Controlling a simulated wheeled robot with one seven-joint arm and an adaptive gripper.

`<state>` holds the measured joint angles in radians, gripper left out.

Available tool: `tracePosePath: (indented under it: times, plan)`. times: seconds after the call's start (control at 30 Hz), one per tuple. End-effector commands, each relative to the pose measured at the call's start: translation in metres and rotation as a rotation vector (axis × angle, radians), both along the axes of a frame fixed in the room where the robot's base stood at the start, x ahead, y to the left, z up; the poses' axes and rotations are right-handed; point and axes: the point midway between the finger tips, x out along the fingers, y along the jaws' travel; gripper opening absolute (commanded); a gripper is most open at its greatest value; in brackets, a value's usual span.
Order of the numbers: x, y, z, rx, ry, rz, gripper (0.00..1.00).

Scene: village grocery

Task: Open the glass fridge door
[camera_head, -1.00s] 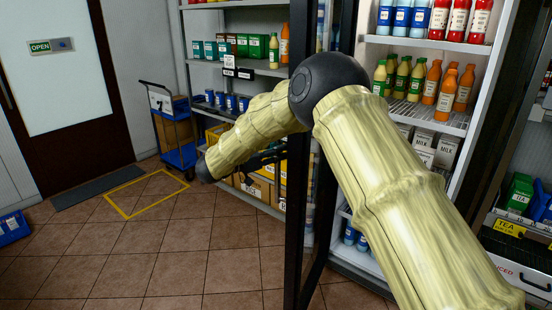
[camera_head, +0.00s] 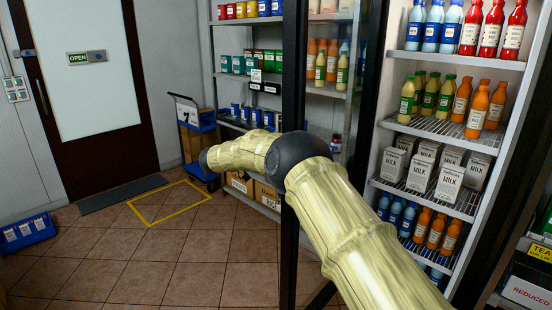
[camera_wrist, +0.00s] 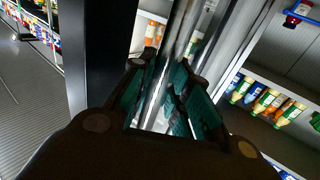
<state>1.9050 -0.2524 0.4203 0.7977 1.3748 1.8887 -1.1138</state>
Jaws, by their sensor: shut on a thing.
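The glass fridge door stands open. Its dark frame (camera_head: 293,75) is upright left of the fridge opening, and shelves show through its glass. The open fridge (camera_head: 437,128) holds bottles and milk cartons at the right of the head view. In the wrist view, my gripper (camera_wrist: 165,88) is shut on the silver door handle (camera_wrist: 185,42), a bar running between its teal finger pads. The dark door frame (camera_wrist: 100,50) is just left of my fingers. In the head view, my arm hides the gripper and the handle.
A blue cart (camera_head: 197,138) stands near the brown door (camera_head: 92,95) at the back left. Stocked shelves (camera_head: 258,100) stand behind the fridge door. A blue crate (camera_head: 27,232) is at the far left. The tiled floor (camera_head: 170,262) is clear left of the fridge door.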

Motion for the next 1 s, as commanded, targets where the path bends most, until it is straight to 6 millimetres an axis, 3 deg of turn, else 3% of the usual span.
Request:
tracePosePath:
  times: [0.77,0.8,0.9,1.0]
  plan:
    - [0.0105,-0.0080,0.0034,-0.002,-0.004,-0.039,0.00]
    - [0.0105,-0.0080,0.0034,-0.002,-0.004,-0.039,0.20]
    - [0.0104,-0.0074,0.0029,-0.001,-0.003,-0.039,0.38]
    - [0.0102,-0.0057,0.0021,-0.002,-0.002,-0.037,0.41]
